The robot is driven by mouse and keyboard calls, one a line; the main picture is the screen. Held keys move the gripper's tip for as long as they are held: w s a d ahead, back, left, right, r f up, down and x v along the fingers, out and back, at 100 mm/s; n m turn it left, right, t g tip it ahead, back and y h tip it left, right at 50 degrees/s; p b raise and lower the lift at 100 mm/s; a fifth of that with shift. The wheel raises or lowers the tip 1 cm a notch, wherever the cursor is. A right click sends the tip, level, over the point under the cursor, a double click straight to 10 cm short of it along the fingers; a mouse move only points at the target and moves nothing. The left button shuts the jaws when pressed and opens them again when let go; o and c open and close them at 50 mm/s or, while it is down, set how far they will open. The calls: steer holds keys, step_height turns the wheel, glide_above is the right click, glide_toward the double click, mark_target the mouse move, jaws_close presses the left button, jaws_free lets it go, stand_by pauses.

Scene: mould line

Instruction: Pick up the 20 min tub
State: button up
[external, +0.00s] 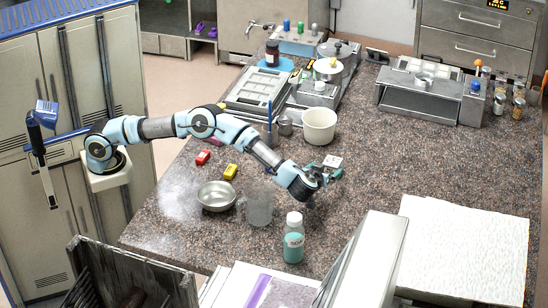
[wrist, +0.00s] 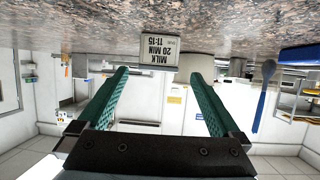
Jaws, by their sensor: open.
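A small white piece (external: 333,161) lies or stands on the counter just beyond my gripper (external: 328,173). In the wrist view, which is upside down, a pale label (wrist: 158,50) reads "MILK 20 MIN 11:15" and lies between and beyond the green fingertips (wrist: 159,74). I cannot tell whether the label is on a tub or a separate card. A white round tub (external: 320,126) stands behind it on the counter; a pale grey rounded shape (wrist: 195,67) behind the label may be this tub. My gripper is open, empty and low over the counter.
A clear jug (external: 259,206), a steel bowl (external: 217,196) and a bottle with green liquid (external: 293,240) stand nearer the front. Red (external: 203,157) and yellow (external: 231,172) blocks lie left. A blue-handled tool (wrist: 264,95) shows at the right. Counter right of my gripper is clear.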

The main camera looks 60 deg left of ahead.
mark_target(333, 164)
steer(key=shift+p+x, duration=1.2)
steer(key=shift+x, duration=2.4)
